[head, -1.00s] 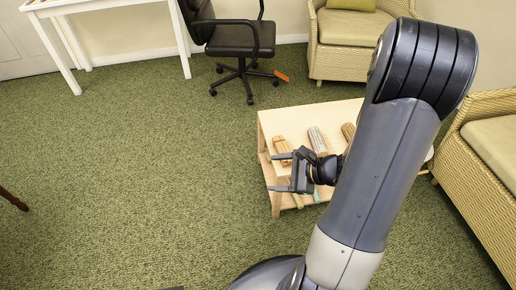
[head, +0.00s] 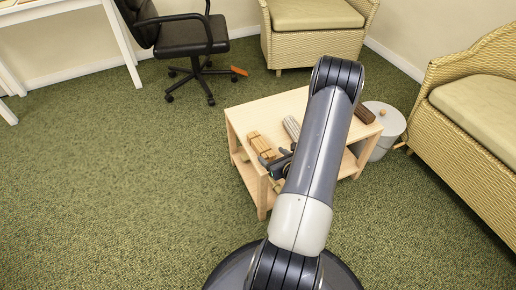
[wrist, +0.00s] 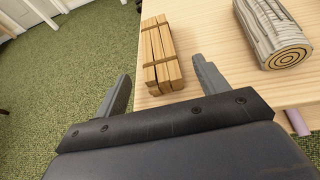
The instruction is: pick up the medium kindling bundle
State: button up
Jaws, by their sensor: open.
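The one kindling bundle I can make out, tan square sticks with two dark bands, lies on the light wooden table's top near its left corner in the head view (head: 261,145). It also shows in the wrist view (wrist: 163,52); I cannot judge its size class. My gripper (wrist: 160,72) is open and empty, its fingers pointing toward the bundle's near end, one to each side in the picture. In the head view my gripper (head: 274,164) is at the table's near edge, partly hidden by my arm.
On the table (head: 240,116), a grey log (head: 291,127) lies right of the bundle; it also shows in the wrist view (wrist: 272,38). A dark brown log (head: 365,114) lies farther right. A pale lidded bin (head: 384,128) stands beside the table. The carpet left of it is clear.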

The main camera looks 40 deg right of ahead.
aim_at(266, 150)
jog(key=b+x, duration=0.1)
jog(key=x, duration=0.6)
jog(key=shift+r+b, duration=0.1)
jog(key=shift+b, duration=0.25)
jog(key=shift+s, duration=0.1)
jog(key=c, duration=1.1)
notch_tip(266, 150, up, 10)
jog(key=p, duration=0.3)
jog(key=shift+a+r, duration=0.1)
jog(key=shift+a, duration=0.05)
